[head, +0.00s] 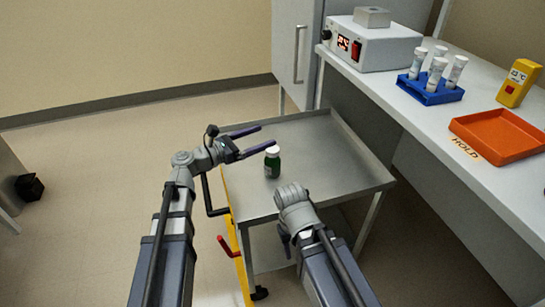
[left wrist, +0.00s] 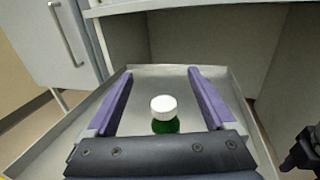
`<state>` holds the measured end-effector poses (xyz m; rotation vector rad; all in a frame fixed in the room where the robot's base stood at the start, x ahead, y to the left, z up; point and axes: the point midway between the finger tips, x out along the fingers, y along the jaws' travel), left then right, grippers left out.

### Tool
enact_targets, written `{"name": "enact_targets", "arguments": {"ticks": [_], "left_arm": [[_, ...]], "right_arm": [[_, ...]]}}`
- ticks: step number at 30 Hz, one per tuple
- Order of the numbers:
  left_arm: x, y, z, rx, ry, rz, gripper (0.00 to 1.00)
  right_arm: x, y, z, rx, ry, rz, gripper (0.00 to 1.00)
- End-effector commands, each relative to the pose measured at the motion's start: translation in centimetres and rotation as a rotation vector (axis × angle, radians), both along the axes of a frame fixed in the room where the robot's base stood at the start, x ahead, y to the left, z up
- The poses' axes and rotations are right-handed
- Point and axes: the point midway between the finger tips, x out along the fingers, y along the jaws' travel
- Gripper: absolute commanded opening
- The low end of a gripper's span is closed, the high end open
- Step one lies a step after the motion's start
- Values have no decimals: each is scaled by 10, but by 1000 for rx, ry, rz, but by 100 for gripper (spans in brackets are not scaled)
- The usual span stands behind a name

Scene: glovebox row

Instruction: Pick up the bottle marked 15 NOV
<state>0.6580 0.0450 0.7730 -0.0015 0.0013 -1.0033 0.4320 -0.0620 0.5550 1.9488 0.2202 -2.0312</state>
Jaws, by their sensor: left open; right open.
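A small green bottle with a white cap (head: 273,163) stands upright on the grey metal cart (head: 335,165); its label is too small to read. In the left wrist view the bottle (left wrist: 164,112) shows between the two purple fingers, clear of both, its lower part hidden by the gripper body. My left gripper (head: 265,138) is open and empty, its fingers at the bottle's far left side in the head view. My right gripper (head: 285,237) is low at the cart's front edge, apart from the bottle; its fingers are mostly hidden, and it holds nothing that I see.
The cart has a raised rim. To the right, a white bench (head: 420,108) holds a blue rack (head: 430,92) of capped tubes, an orange tray (head: 498,135), a yellow meter (head: 518,83) and a white device (head: 372,45). The rest of the cart top is bare.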

Motion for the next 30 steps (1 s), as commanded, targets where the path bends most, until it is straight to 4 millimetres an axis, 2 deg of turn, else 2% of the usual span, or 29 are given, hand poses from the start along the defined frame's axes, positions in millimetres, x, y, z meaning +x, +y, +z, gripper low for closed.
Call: {"name": "enact_targets", "arguments": {"ticks": [5, 10, 26, 27, 30], "left_arm": [[0, 0, -2, -1, 1, 0, 88], [0, 0, -15, 0, 0, 0, 88], [0, 0, -89, 1, -1, 0, 88], [6, -8, -82, 1, -1, -3, 88], [12, -19, -80, 1, -1, -3, 88]], "right_arm": [[0, 0, -2, 0, 0, 0, 50], [0, 0, -15, 1, 0, 2, 50], [0, 2, -90, 9, -1, 13, 50], [0, 2, -82, 9, -1, 13, 50], [0, 2, -80, 9, -1, 13, 50]]}}
